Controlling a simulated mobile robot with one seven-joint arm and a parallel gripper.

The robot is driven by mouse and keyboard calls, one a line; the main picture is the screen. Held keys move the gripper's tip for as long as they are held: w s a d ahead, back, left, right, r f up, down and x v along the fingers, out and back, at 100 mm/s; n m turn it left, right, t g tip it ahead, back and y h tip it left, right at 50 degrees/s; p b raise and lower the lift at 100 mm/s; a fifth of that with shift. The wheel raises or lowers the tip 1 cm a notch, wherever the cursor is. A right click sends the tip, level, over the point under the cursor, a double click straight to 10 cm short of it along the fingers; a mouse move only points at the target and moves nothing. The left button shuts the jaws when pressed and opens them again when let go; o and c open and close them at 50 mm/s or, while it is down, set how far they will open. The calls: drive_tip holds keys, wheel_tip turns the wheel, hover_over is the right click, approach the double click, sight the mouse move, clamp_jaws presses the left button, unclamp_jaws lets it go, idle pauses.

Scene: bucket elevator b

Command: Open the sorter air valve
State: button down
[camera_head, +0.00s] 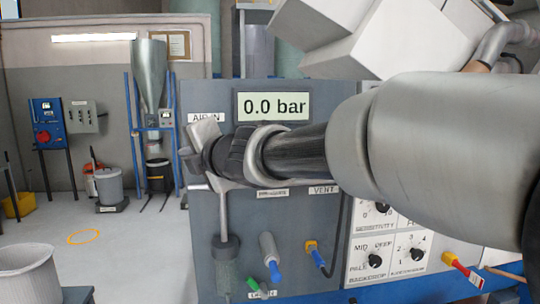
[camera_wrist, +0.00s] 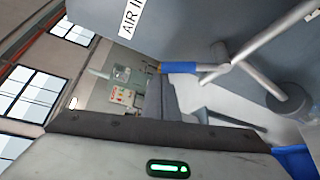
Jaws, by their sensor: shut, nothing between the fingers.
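The air panel (camera_head: 215,95) is a grey box with a display (camera_head: 272,105) reading 0.0 bar and an "AIR IN" label (camera_head: 207,117). In the head view my gripper (camera_head: 204,145) is at the panel's left side, just below that label, and my arm hides most of the valve area. In the wrist view a lever with a blue sleeve (camera_wrist: 177,67) shows near the label (camera_wrist: 130,17), with grey rods beside it. My gripper is shut and empty, close to the lever; I cannot tell whether it touches it.
Below are a grey vertical cylinder (camera_head: 227,262), blue and green fittings (camera_head: 274,271) and a "VENT" label (camera_head: 323,190). A white knob panel (camera_head: 390,250) stands at right. A white bin (camera_head: 30,272) is at lower left. The floor (camera_head: 130,245) left of the panel is largely clear.

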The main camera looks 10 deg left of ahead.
drive_tip(key=shift+w+d, duration=0.1)
drive_tip(key=shift+d, duration=0.1)
drive_tip(key=w+d+m+t+y+b, duration=0.2)
drive_tip(key=d+m+t+b, duration=0.3)
drive_tip(key=b, duration=1.3)
drive_tip(key=w+d+m, duration=0.1)
drive_tip(key=d+m, duration=0.3)
drive_tip(key=m, duration=0.3)
drive_tip(key=shift+d+r+y, duration=0.2)
drive_tip(key=shift+r+y, duration=0.05)
drive_tip(key=shift+y, duration=0.15)
drive_tip(key=shift+d, duration=0.1)
drive_tip(key=s+d, duration=0.3)
drive_tip(key=s, duration=0.5)
drive_tip(key=shift+s+d+f, duration=0.25)
drive_tip(key=shift+s+f, duration=0.15)
